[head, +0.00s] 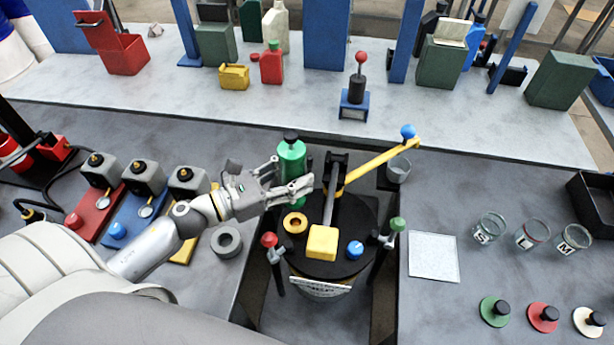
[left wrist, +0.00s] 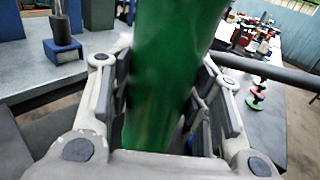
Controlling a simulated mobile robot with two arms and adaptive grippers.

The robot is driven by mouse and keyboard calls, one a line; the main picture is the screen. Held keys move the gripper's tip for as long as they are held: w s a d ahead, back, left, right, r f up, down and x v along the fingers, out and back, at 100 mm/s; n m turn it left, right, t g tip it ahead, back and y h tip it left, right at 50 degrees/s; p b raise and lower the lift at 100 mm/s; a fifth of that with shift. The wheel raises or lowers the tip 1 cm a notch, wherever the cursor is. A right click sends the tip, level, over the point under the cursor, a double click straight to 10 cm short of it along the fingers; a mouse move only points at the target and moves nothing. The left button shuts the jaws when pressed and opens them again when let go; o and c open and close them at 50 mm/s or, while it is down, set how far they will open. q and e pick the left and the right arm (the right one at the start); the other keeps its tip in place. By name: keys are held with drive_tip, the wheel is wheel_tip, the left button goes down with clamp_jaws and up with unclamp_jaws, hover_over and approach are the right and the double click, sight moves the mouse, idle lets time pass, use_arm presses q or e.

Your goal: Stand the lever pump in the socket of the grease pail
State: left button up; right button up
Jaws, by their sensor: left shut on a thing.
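A grease pail with a round black lid (head: 318,262) stands in the gap between the worktops. A black yoke with a yellow lever (head: 372,164) and blue ball stands at the back of the lid. My left gripper (head: 280,181) is shut around an upright green cylinder (head: 291,155) with a black cap, left of the yoke; it fills the left wrist view (left wrist: 168,75). I cannot tell whether cylinder and yoke are joined. The cylinder's lower end is hidden.
Two posts with a red ball (head: 269,240) and a green ball (head: 397,225) flank the pail. Gauge units (head: 145,176) and a grey ring (head: 226,241) lie left. A white sheet (head: 433,257), glass cups (head: 531,236) and coloured discs (head: 542,318) are right.

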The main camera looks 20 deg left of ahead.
use_arm(q)
drive_tip(key=shift+s+f, duration=0.1)
drive_tip(key=shift+f, duration=0.4)
drive_tip(key=shift+f+b, duration=0.55)
drive_tip(key=shift+b, duration=0.05)
wheel_tip(320, 180, down, 2)
drive_tip(key=shift+f+b, duration=0.15)
drive_tip(key=shift+b, duration=0.8)
wheel_tip(320, 180, down, 2)
drive_tip(key=shift+f+b, duration=0.25)
drive_tip(key=shift+b, duration=0.95)
use_arm(e)
wheel_tip(320, 180, down, 6)
drive_tip(key=s+a, duration=0.1)
drive_tip(key=shift+s+a+f, duration=0.15)
drive_tip(key=shift+a, duration=0.15)
use_arm(q)
drive_tip(key=shift+b, duration=0.35)
use_arm(e)
drive_tip(key=shift+d+f, duration=0.2)
drive_tip(key=shift+d, duration=0.05)
use_arm(q)
drive_tip(key=shift+f+b, duration=0.35)
drive_tip(key=shift+f, duration=0.05)
use_arm(e)
drive_tip(key=shift+f, duration=0.35)
use_arm(q)
drive_tip(key=shift+r, duration=0.1)
use_arm(e)
drive_tip(key=shift+r, duration=0.15)
